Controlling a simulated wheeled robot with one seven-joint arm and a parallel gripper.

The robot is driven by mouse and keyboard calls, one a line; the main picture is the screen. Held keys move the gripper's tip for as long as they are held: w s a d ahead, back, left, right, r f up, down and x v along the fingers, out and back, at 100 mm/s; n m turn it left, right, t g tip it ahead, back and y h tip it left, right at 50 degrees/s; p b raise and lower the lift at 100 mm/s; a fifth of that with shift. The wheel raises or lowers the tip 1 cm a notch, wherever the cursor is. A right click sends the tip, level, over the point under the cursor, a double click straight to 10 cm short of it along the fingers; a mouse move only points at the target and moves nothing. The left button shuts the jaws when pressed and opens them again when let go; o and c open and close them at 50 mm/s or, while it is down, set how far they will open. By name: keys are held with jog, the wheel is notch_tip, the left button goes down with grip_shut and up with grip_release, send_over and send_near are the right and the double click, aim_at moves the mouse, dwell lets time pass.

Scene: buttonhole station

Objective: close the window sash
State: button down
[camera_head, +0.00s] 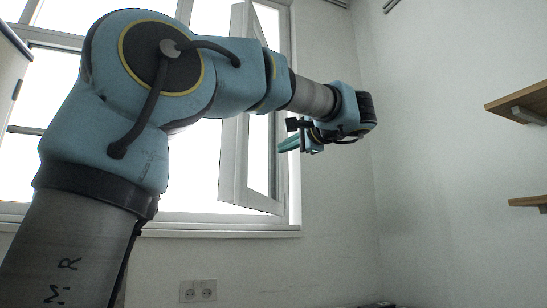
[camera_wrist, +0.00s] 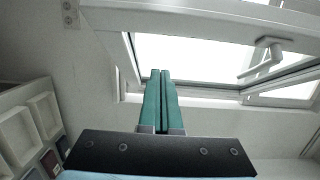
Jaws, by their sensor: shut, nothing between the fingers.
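The window sash (camera_head: 233,165) is a white framed pane that stands open, swung inward from the window at the right part of the frame. In the wrist view the white sash (camera_wrist: 210,18) crosses the top, with a white handle (camera_wrist: 262,60) on it at the right. My gripper (camera_head: 283,147) is beside the open sash, on its right in the head view. In the wrist view its two green fingers (camera_wrist: 159,74) are together and empty, pointing toward the window opening. I cannot tell whether they touch the sash or frame. My arm hides part of the window.
The white window sill (camera_head: 225,230) runs below the window. A double wall socket (camera_head: 198,291) is under it. Two wooden shelves (camera_head: 520,101) are on the right wall. A white compartmented shelf (camera_wrist: 28,122) shows at the left in the wrist view. The wall right of my gripper is bare.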

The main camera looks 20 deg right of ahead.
jog(key=a+p+x, duration=0.2)
jog(key=x, duration=0.9)
jog(key=shift+s+a, duration=0.2)
jog(key=shift+a, duration=0.2)
